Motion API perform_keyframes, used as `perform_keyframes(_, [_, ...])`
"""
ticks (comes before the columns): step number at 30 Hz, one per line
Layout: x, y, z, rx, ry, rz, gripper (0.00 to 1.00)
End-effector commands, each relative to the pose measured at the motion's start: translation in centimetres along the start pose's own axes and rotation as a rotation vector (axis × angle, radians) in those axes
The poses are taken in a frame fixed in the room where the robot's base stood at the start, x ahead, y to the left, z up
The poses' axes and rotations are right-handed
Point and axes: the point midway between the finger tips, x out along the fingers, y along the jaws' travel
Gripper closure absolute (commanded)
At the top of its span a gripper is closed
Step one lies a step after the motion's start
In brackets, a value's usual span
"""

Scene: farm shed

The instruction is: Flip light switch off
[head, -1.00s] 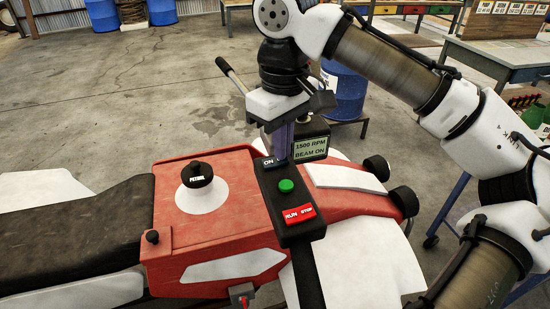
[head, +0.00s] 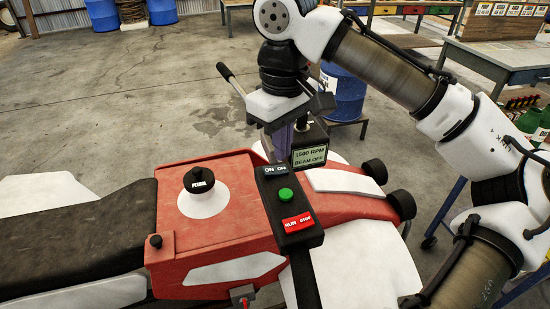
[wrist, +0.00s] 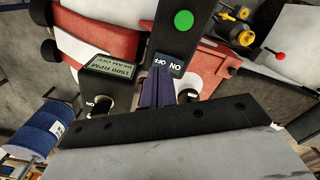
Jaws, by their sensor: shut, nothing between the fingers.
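The light switch is a dark blue-grey rocker marked ON and OFF (head: 276,170) at the far end of a black control box (head: 289,208). It also shows in the wrist view (wrist: 174,66). The display (head: 310,156) beside it reads 1500 RPM, BEAM OFF. My gripper (head: 281,152) is shut and empty, with purple fingers pointing down at the switch's far end. In the wrist view the fingertips (wrist: 160,71) lie right by the OFF side. I cannot tell whether they touch it.
The box also carries a green button (head: 286,194) and a red RUN/STOP rocker (head: 297,222). A black PETROL cap (head: 199,181) rises from the red tractor body (head: 217,232) to the left. A blue drum (head: 343,92) and a workbench stand behind.

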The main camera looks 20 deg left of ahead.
Motion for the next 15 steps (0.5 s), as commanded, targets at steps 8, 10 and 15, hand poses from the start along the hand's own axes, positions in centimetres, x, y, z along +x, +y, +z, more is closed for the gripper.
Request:
perform_keyframes(8, [-2.6, 0.0, 0.0, -0.001, 0.000, 0.000, 1.00])
perform_keyframes(10, [-3.2, 0.0, 0.0, 0.000, 0.000, 0.000, 1.00])
perform_keyframes(15, [-4.3, 0.0, 0.0, 0.000, 0.001, 0.000, 1.00])
